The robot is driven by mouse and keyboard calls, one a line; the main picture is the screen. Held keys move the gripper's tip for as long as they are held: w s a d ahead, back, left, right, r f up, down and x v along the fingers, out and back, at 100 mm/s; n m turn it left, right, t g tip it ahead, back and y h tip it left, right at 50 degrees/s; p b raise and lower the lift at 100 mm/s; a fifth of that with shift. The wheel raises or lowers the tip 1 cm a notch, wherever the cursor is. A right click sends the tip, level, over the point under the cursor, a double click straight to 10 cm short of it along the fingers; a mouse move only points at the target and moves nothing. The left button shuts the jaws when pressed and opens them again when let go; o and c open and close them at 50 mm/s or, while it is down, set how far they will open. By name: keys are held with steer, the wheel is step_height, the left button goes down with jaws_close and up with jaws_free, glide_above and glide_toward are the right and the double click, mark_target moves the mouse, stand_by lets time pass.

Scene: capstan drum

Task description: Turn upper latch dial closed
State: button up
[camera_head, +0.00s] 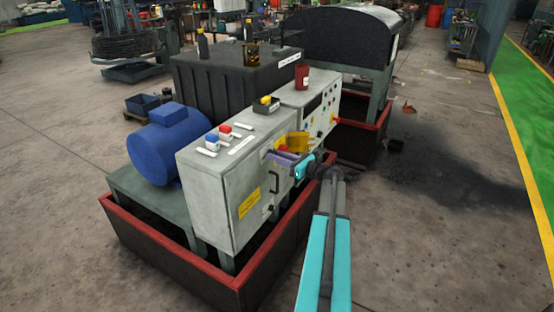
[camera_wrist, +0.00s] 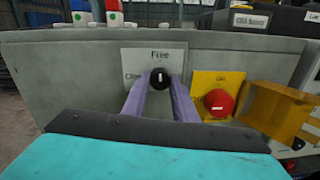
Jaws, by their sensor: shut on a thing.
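The upper latch dial (camera_wrist: 160,77) is a round black knob with a short, roughly upright white mark. It sits on a pale plate (camera_wrist: 150,58) with "Free" above it and a partly hidden word starting "Clos" at its left. My gripper (camera_wrist: 158,97) has its two purple fingers on either side of the dial, shut on it. In the head view my gripper (camera_head: 281,158) reaches the upper front of the grey cabinet (camera_head: 220,190); the dial is hidden there behind the fingers.
A red knob (camera_wrist: 219,102) on a yellow plate sits right of the dial. An open yellow cover (camera_wrist: 275,108) stands out beside it. A black door handle (camera_head: 273,184) is below my gripper in the head view. Red-rimmed edging (camera_head: 165,251) surrounds the cabinet's base. Open floor lies at right.

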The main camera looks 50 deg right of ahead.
steer(key=shift+f+b, duration=0.2)
steer(key=shift+b, duration=0.15)
steer(key=n+y+b, duration=0.1)
steer(key=n+b, duration=1.6)
steer(key=b, duration=0.6)
steer(key=shift+n, duration=0.3)
steer(key=o, duration=1)
steer(key=shift+o, duration=0.2)
